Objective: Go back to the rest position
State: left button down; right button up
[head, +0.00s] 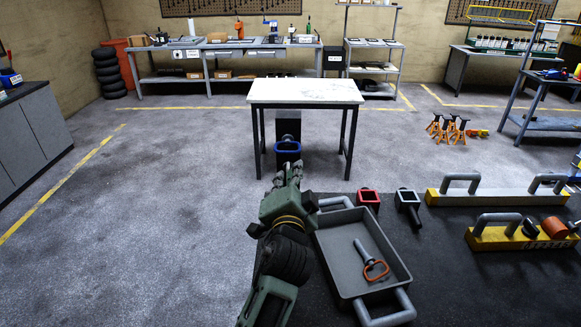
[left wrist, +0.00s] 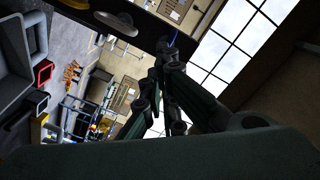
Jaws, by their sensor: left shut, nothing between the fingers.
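My left gripper (head: 291,168) reaches up the middle of the head view, left of the grey tray, with its fingers together and nothing between them. In the left wrist view its dark fingers (left wrist: 166,58) come together near the top middle. A dark part with a blue square rim (head: 288,147) shows just beyond the fingertips, in line with the white-topped table's legs. I cannot tell how far it is from the fingers. A small blue piece (left wrist: 173,40) shows by the fingertips in the left wrist view. My right gripper is in neither view.
The grey tray (head: 330,245) holds an orange-handled part (head: 374,269). A red-rimmed part (head: 369,199) and a black-and-grey part (head: 407,203) lie behind it. Yellow bars with grey handles (head: 495,196) are at right. A white-topped table (head: 305,91) stands ahead. Floor at left is clear.

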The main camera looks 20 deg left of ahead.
pick_arm(q)
jog(key=s+a+f+n+g+h, duration=0.1)
jog(key=s+f+g, duration=0.2)
jog(key=s+f, duration=0.5)
jog(key=s+a+f+n+g+h, duration=0.1)
jog(key=s+f+n+g, duration=0.1)
jog(key=s+f, duration=0.5)
jog(key=s+a+f+n+g+h, duration=0.1)
jog(key=s+f+g, duration=0.4)
jog(key=s+f, duration=0.3)
jog(key=shift+s+a+f+n, duration=0.15)
jog(key=shift+s+a+n, duration=0.05)
jog(key=shift+s, duration=0.4)
jog(key=shift+s+a+f+n, duration=0.15)
jog(key=shift+s+n, duration=0.05)
jog(key=shift+s, duration=0.35)
jog(key=s+d+f+g+h, duration=0.2)
jog(key=s+f+g, duration=0.2)
jog(key=s, duration=0.9)
notch_tip(320, 180, down, 26)
jog(key=g+b, duration=0.1)
jog(key=b, duration=0.1)
jog(key=s+a+f+g+b, duration=0.1)
jog(key=s+a+f+b, duration=0.1)
jog(key=s+f, duration=1.6)
notch_tip(320, 180, down, 2)
jog(key=shift+a+f, duration=0.15)
jog(key=shift+a, duration=0.45)
jog(key=shift+w, duration=0.1)
